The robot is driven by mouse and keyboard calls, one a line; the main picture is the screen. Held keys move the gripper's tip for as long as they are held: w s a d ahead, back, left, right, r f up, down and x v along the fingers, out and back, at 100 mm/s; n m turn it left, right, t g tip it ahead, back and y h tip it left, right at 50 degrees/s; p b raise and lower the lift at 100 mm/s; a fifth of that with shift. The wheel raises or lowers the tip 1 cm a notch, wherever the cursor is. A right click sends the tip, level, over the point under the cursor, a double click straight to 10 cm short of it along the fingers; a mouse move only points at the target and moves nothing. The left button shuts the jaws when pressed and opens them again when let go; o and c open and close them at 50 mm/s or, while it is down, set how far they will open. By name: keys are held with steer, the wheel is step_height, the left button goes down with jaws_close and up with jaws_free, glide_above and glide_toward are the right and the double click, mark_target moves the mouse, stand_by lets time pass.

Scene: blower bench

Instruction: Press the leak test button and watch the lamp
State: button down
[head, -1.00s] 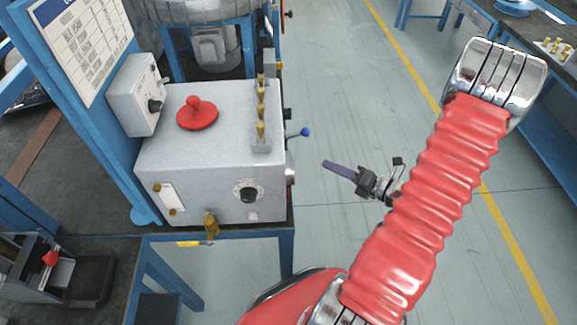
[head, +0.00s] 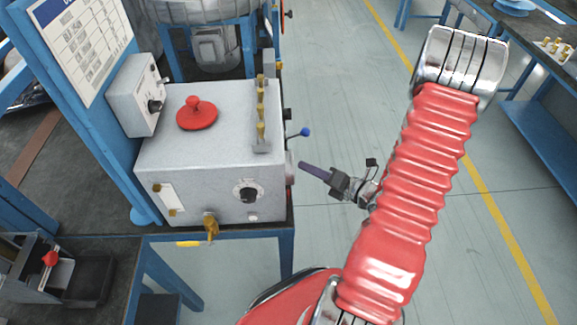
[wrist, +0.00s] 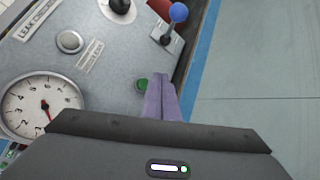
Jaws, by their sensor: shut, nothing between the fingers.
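The grey box's side panel fills the left of the wrist view. It carries a green round piece (wrist: 142,84), partly hidden behind my gripper, and a silver-rimmed pale round piece (wrist: 69,41) beside a label starting "LEAK". I cannot tell for certain which is the button and which the lamp; neither visibly glows. My gripper (wrist: 160,78) is shut and empty, its purple fingertips just right of the green piece. I cannot tell whether they touch. In the head view my gripper (head: 303,166) points at the right side of the grey box (head: 190,155), with a small gap visible.
A white dial gauge (wrist: 42,104) sits low on the panel. A lever with a blue ball (wrist: 178,12) and a black knob (wrist: 119,5) stick out above. A red-knobbed lid (head: 197,116) is on the box top. The floor to the right is clear.

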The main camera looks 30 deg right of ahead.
steer(key=shift+w+a, duration=0.35)
steer(key=shift+a, duration=0.35)
steer(key=shift+a, duration=0.1)
stand_by(1.5)
steer(key=shift+w+a, duration=0.25)
steer(key=shift+a, duration=0.05)
steer(key=shift+w+a, duration=0.15)
steer(key=shift+a, duration=0.2)
stand_by(0.9)
stand_by(0.3)
steer(key=shift+s+d, duration=0.35)
steer(key=shift+d, duration=0.4)
steer(key=shift+s+d, duration=0.35)
steer(key=shift+d, duration=0.4)
steer(key=shift+s+d, duration=0.4)
steer(key=shift+d, duration=0.35)
steer(key=shift+s+d, duration=0.35)
steer(key=shift+d, duration=0.4)
